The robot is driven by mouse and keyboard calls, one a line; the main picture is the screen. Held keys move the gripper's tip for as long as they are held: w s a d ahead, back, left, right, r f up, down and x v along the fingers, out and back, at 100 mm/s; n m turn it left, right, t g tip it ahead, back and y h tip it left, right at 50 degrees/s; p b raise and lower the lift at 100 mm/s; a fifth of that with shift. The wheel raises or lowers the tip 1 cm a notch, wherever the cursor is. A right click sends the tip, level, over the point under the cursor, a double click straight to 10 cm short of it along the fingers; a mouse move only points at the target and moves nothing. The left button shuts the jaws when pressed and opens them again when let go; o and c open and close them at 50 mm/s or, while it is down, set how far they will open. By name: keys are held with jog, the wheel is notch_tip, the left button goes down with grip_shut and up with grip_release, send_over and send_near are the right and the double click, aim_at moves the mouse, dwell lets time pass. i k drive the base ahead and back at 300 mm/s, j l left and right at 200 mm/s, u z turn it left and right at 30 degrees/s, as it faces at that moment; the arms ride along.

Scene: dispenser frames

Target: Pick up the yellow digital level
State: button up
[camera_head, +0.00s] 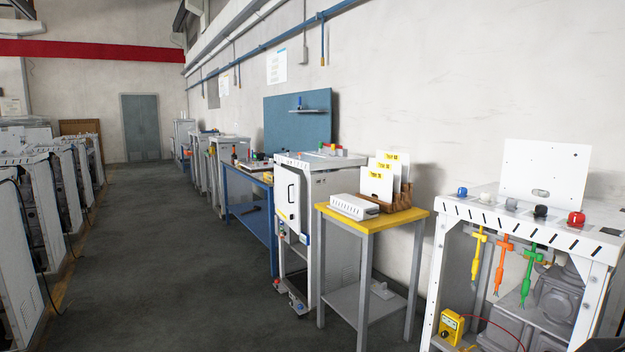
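A small yellow boxy device (451,326) with a dark knob or dial stands low at the lower left of the white dispenser frame at the right. A red cable runs near it. I cannot tell whether it is the yellow digital level. No other thing in view is clearly a level. My gripper is not in view.
A yellow-topped table (400,219) holds a white box (354,207) and upright white panels. The nearest dispenser frame (436,265) has hanging coloured nozzles. A blue workbench (251,222) stands farther back. More frames line the left. The grey floor aisle (150,250) is clear.

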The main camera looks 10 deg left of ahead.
aim_at(268, 176)
jog(key=i+j+u, duration=0.3)
jog(key=i+j, duration=0.15)
jog(key=i+j+u, duration=0.35)
jog(key=i, duration=0.25)
jog(key=i+j+u, duration=0.3)
jog(key=i, duration=0.3)
jog(key=i+u, duration=0.3)
jog(key=i, duration=2.2)
jog(key=i+l+z, duration=0.15)
jog(key=i+z, duration=0.15)
jog(key=i, duration=0.65)
jog(key=i+j+z, duration=0.1)
jog(key=i+z, duration=0.15)
jog(key=i, duration=0.75)
jog(key=i+j, duration=0.1)
jog(key=i, duration=1.05)
jog(key=i+z, duration=0.5)
jog(key=z, duration=0.2)
jog(key=i+z, duration=0.2)
jog(key=z, duration=0.2)
jog(key=i+z, duration=0.25)
jog(key=z, duration=0.15)
jog(key=i+j+z, duration=0.15)
jog(key=z, duration=0.2)
jog(key=i, duration=0.1)
